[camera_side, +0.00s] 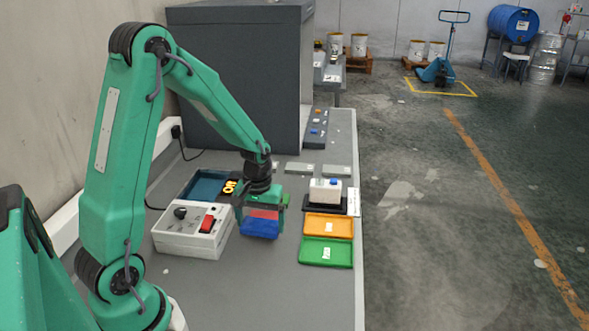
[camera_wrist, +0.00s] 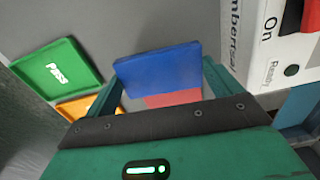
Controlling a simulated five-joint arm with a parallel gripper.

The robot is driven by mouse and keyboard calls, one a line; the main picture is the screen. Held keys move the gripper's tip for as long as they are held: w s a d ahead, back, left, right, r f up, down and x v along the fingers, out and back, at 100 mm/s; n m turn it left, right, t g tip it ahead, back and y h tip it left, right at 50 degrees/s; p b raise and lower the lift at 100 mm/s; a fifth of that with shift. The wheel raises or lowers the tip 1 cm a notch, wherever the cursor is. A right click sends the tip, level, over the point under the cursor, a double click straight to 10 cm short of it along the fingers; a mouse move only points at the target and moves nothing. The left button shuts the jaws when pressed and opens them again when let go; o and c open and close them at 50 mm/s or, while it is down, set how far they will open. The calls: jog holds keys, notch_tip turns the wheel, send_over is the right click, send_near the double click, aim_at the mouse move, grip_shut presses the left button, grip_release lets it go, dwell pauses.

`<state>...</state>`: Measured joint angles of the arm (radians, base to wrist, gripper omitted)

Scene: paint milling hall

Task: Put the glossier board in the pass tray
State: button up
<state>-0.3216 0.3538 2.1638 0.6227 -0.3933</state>
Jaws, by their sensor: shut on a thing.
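My gripper (camera_side: 262,212) is shut on a blue board with a reddish band (camera_side: 260,229). In the wrist view the same board (camera_wrist: 158,71) lies between the two green fingers, its blue part outward and the reddish part nearer the palm. I cannot tell how far it is above the bench. The green tray (camera_side: 316,250), marked PASS in the wrist view (camera_wrist: 85,72), stands to the right of the gripper, is empty and is apart from the board. No second board of this kind is clearly seen, so gloss cannot be compared.
An orange tray (camera_side: 318,228) lies just behind the green one. Behind it a white device with a blue button (camera_side: 325,194) sits on a black base. A white control box (camera_side: 185,240) is close left of the gripper, with a dark blue tray (camera_side: 198,184) behind it.

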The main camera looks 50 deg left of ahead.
aim_at(260, 225)
jog(key=shift+f, duration=1.55)
jog(key=shift+f, duration=0.2)
jog(key=o, duration=0.7)
jog(key=shift+r, duration=0.15)
jog(key=shift+a+r, duration=0.1)
jog(key=shift+r, duration=3.7)
